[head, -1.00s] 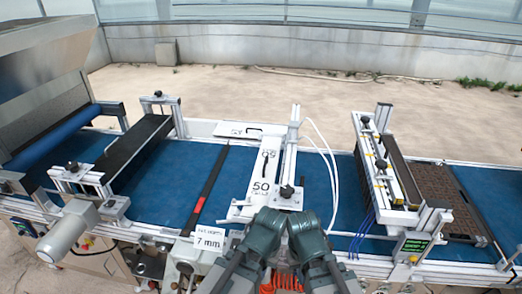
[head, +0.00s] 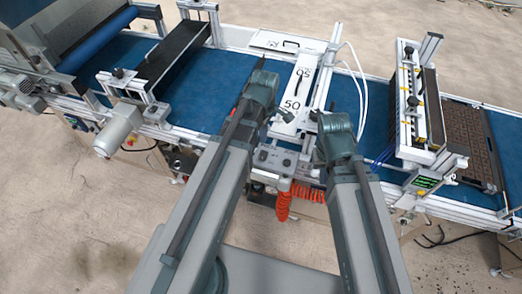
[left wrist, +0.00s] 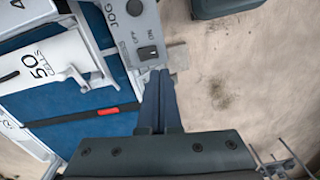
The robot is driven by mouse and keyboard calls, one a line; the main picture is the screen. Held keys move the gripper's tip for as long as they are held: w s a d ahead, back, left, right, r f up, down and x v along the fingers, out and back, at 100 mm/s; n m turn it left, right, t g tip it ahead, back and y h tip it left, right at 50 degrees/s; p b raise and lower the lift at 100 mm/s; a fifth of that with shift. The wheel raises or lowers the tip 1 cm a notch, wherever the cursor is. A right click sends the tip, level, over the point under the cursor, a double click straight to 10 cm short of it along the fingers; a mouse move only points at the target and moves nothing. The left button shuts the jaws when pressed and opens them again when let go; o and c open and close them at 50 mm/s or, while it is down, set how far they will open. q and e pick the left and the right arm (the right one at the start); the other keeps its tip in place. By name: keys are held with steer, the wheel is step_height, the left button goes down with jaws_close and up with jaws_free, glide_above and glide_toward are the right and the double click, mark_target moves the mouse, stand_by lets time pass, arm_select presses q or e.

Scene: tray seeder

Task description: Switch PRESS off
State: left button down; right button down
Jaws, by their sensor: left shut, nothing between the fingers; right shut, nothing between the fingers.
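A grey control panel (head: 273,160) with dark knobs or buttons sits on the near edge of the machine, between my two arms. In the left wrist view, a grey panel (left wrist: 133,18) shows the word JOG and a small dark switch (left wrist: 148,52). I cannot read a PRESS label in either view, nor tell the switch's position. My left gripper (head: 262,64) is shut and empty, left of the white 50-cells plate. In the left wrist view its fingers (left wrist: 160,76) appear just beside the panel's end; contact is unclear. My right gripper (head: 312,117) is shut and empty, right of the panel.
A blue conveyor belt (head: 205,93) runs across behind my arms. The white 50-cells plate (head: 297,95) stands over it. A brown cell tray (head: 466,135) lies at the right. Orange coiled hoses (head: 283,205) hang below the panel. The floor in front is mostly clear.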

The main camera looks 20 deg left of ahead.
mark_target(261, 159)
arm_select(q)
steer(key=shift+w+a+r+n, duration=0.35)
steer(key=shift+a+n, duration=0.15)
steer(key=shift+n, duration=0.3)
steer(key=shift+f, duration=0.15)
step_height(261, 159, down, 14)
steer(key=b, duration=1.3)
steer(key=shift+b, duration=0.4)
steer(key=shift+s+f, duration=0.15)
steer(key=shift+s, duration=0.1)
steer(key=shift+t, duration=0.4)
steer(key=shift+w, duration=0.25)
